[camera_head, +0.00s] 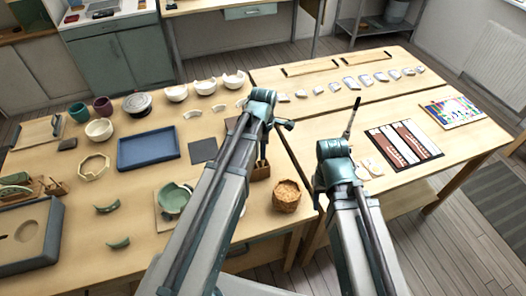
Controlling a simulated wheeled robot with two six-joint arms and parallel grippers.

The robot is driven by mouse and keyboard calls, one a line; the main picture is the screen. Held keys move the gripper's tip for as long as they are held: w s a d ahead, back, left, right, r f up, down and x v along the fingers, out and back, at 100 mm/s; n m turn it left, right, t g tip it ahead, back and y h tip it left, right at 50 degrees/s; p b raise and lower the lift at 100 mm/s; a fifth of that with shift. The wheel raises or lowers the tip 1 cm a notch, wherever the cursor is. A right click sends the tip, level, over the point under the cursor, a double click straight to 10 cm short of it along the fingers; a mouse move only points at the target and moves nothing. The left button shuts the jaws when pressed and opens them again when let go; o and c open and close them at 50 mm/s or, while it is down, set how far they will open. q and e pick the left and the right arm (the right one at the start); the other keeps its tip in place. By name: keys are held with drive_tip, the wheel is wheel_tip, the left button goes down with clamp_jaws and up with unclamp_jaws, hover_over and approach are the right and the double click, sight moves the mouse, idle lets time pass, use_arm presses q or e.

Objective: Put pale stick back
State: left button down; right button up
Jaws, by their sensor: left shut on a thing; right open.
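My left arm reaches up the middle of the head view, and its gripper end (285,125) is small and dark over the right side of the left table. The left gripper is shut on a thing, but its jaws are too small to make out. I cannot pick out a pale stick there. A small wooden holder (261,172) with thin upright pieces stands just below, partly behind that arm. My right gripper end (335,150) is over the near left part of the right table, open, its jaws mostly hidden. A thin dark upright piece (352,118) rises beside it; I cannot tell what it is.
A wicker basket (287,196) stands near the left table's right edge. A blue tray (148,150), a dark square mat (203,150), a green broken bowl (174,198) and several pale bowls share that table. White shards (350,83) and a dark striped board (403,145) lie on the right table.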

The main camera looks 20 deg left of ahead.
use_arm(q)
drive_tip(key=c, duration=0.9)
unclamp_jaws()
drive_tip(key=shift+r, duration=0.1)
wheel_tip(320, 180, up, 12)
drive_tip(key=p, duration=1.3)
drive_tip(key=s+d+m, duration=0.3)
drive_tip(key=s+m, duration=0.1)
drive_tip(key=m, duration=0.4)
drive_tip(key=s+d+m, duration=0.4)
drive_tip(key=s+m, duration=0.1)
drive_tip(key=m, duration=0.3)
drive_tip(key=s+d+m+y, duration=0.1)
drive_tip(key=s+d+m, duration=0.2)
drive_tip(key=s+m, duration=0.2)
drive_tip(key=shift+s+d+r+m+b, duration=0.1)
drive_tip(key=shift+d+m+b, duration=0.05)
drive_tip(key=shift+m, duration=0.65)
drive_tip(key=shift+s+d+m+b, duration=0.1)
drive_tip(key=shift+m+b, duration=0.05)
drive_tip(key=shift+m, duration=0.65)
